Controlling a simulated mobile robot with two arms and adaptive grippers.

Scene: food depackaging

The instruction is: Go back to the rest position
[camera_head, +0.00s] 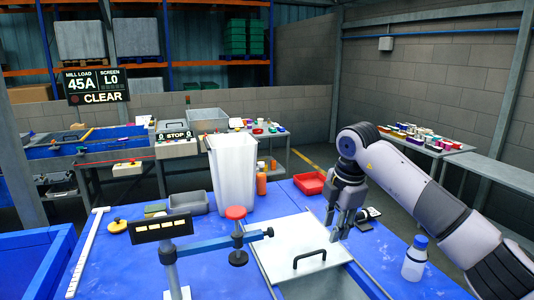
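My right gripper (343,224) hangs at the end of my grey and black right arm, which comes in from the right. Its dark fingers point down with a gap between them and nothing visible in the gap. It is in the air near the right edge of a pale lid (283,236) with a black handle (309,259). The lid lies on a bin on the blue table (230,255). My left gripper is out of view.
A white bin (233,170), a red tray (310,183) and a grey tray (188,203) stand on the table. A post with a bar and red knob (235,212) rises in front. A blue-capped bottle (415,260) stands near my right arm.

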